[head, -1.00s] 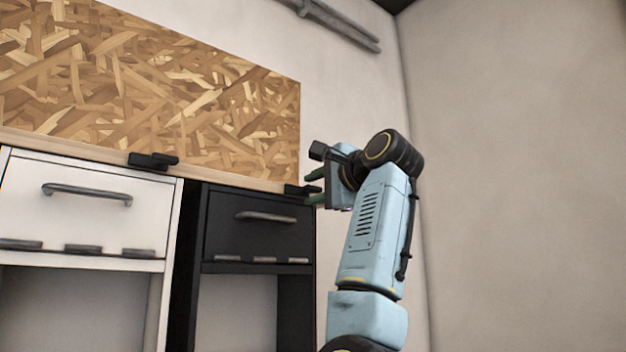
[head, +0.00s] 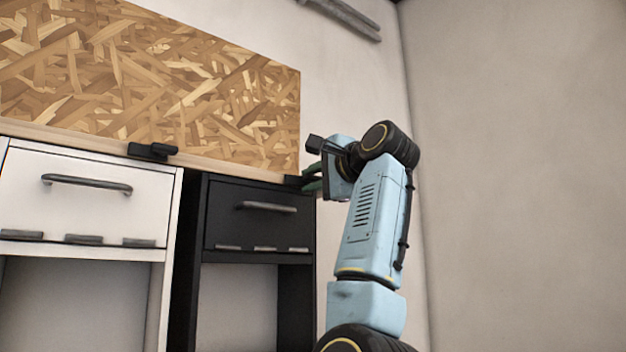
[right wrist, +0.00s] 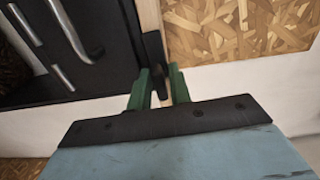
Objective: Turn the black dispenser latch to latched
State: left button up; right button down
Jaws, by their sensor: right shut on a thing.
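The black dispenser (head: 259,218) stands at the middle of the head view, with a grey bar handle on its front. Its black latch (head: 293,181) sits at its top right corner, on the wooden strip, partly hidden by my gripper. My right gripper (head: 311,179) reaches it from the right. In the right wrist view, the green fingers (right wrist: 159,85) are shut on the latch (right wrist: 153,47), one on each side of its lever. The lever's far part shows beyond the fingertips, across the wooden strip. My left gripper is not in view.
A white dispenser (head: 84,194) with its own black latch (head: 153,151) stands left of the black one. A wood-chip panel (head: 150,85) rises behind both. The wall on the right (head: 510,180) is bare.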

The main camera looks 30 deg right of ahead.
jog(key=n, duration=0.4)
jog(key=shift+n+b, duration=0.3)
jog(key=shift+b, duration=0.1)
jog(key=n, duration=0.5)
jog(key=shift+d, duration=0.1)
jog(key=n, duration=0.4)
jog(key=shift+n, duration=1.9)
jog(key=c, duration=1.5)
grip_release()
jog(key=shift+s, duration=0.1)
